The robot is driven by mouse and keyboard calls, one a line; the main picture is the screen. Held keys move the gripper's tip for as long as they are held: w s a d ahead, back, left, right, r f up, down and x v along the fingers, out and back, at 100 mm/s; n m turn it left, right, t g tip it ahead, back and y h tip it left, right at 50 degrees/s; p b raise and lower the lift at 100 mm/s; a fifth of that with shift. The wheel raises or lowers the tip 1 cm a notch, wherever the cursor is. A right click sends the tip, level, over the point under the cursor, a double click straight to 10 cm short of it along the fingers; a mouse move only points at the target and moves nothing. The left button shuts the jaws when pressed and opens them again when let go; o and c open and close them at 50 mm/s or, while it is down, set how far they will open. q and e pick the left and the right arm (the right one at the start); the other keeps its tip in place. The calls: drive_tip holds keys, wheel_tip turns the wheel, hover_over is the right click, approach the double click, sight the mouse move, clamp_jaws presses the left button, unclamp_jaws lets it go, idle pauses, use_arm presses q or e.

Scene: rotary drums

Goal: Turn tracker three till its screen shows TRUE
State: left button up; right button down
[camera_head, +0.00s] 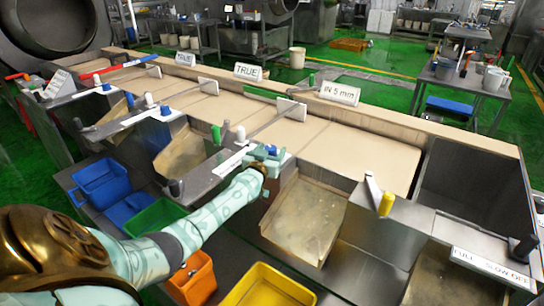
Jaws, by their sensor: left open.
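Three white screens stand along the back edge of the belt line: the left one (186,58) reads TRUE, the middle one (248,72) reads TRUE, and the right one (339,93) reads IN 5 mm. My left gripper (268,153) is open at the near edge of the belts, at the right end of a white strip (231,161). A blue part shows at the gripper; I cannot tell whether the fingers touch a knob, as the hand hides what lies there. My right gripper is out of view.
Guide plates (291,108) stand on the tan belts (361,157). A yellow knob (386,204) and a FULL / SLOW / OFF label (490,267) are to the right.

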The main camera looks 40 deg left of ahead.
use_arm(q)
drive_tip(key=shift+w+a+r, duration=0.1)
drive_tip(key=shift+w+a, duration=0.1)
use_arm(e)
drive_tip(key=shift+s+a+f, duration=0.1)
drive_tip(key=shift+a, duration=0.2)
use_arm(q)
drive_tip(key=shift+c, duration=0.2)
